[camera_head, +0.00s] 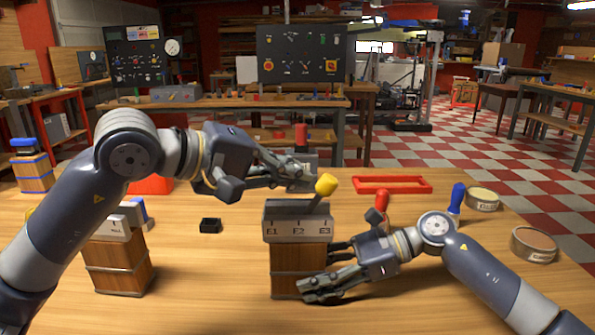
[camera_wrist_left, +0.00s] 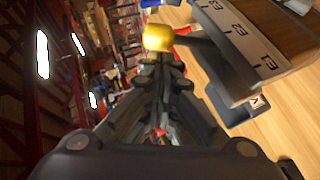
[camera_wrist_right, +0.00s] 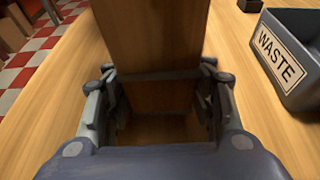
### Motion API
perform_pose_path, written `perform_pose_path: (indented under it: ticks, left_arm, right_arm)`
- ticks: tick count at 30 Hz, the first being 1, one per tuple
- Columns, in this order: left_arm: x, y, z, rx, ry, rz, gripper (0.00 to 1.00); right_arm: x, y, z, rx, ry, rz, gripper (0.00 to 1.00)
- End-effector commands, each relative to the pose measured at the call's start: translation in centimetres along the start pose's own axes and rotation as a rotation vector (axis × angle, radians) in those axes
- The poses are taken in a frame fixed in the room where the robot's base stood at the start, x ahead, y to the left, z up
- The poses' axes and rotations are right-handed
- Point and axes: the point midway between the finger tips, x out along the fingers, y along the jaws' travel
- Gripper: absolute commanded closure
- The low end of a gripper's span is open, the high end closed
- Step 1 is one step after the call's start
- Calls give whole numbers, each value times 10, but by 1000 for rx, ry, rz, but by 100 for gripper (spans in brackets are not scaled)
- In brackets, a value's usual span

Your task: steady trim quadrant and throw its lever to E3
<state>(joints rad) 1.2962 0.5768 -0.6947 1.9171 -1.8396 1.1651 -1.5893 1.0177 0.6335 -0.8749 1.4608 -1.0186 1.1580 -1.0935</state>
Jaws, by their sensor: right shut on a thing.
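The trim quadrant (camera_head: 298,225) is a wooden block with a grey top and a plate marked E1, E2, E3, upright on the table. Its lever has a yellow knob (camera_head: 326,184) and leans right, toward the E3 end. The knob also shows in the left wrist view (camera_wrist_left: 158,37). My right gripper (camera_head: 318,268) is shut on the quadrant's wooden base, its fingers on either side of the wood in the right wrist view (camera_wrist_right: 160,100). My left gripper (camera_head: 300,178) appears shut and empty, its fingertips just left of the knob; whether they touch is unclear.
A grey WASTE bin (camera_wrist_right: 290,55) stands behind the quadrant. A red frame (camera_head: 392,185), a red-knobbed handle (camera_head: 382,200), a blue one (camera_head: 457,197) and round tins (camera_head: 534,244) are to the right.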

Motion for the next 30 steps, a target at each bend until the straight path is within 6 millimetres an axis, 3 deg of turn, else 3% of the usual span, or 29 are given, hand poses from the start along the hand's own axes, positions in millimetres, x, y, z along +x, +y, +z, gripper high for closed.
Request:
perform_pose_path:
  ticks: [5, 10, 21, 30]
  left_arm:
    - [-7, 0, -8, 0, 3, 0, 100]
    - [-30, 4, -32, -2, 6, 0, 100]
    - [-108, 8, -28, 1, 4, 0, 100]
    - [-127, 10, -27, 1, 0, 0, 100]
  right_arm:
    - [2, 1, -2, 2, 3, 4, 88]
    - [1, 1, -3, 2, 3, 4, 88]
    - [2, 1, -3, 3, 4, 4, 88]
    - [2, 1, -3, 3, 4, 5, 88]
